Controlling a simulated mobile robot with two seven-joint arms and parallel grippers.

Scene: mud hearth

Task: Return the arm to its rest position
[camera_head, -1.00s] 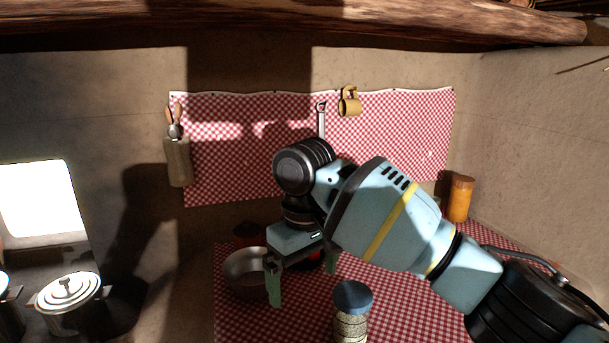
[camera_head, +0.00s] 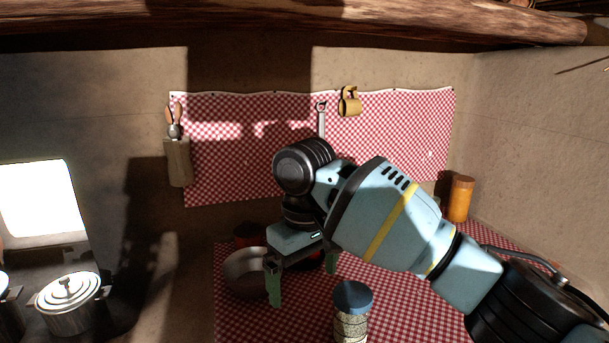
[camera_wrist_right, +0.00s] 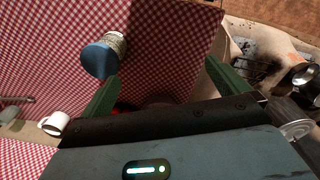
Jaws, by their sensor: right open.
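My right gripper (camera_head: 302,282) hangs over the checkered table in the head view, with its two green fingers spread wide. It is open, and nothing shows between the fingers. In the right wrist view my right gripper (camera_wrist_right: 160,88) also shows its green fingers apart. My right arm reaches in from the lower right and bends down at the wrist. My left gripper is in neither view.
A metal bowl (camera_head: 243,272) sits left of the gripper, and a blue-lidded jar (camera_head: 352,313) stands in front of it. An orange jar (camera_head: 460,199) stands at the back right. A lidded pot (camera_head: 69,302) is at the lower left. A white mug (camera_wrist_right: 54,124) shows in the wrist view.

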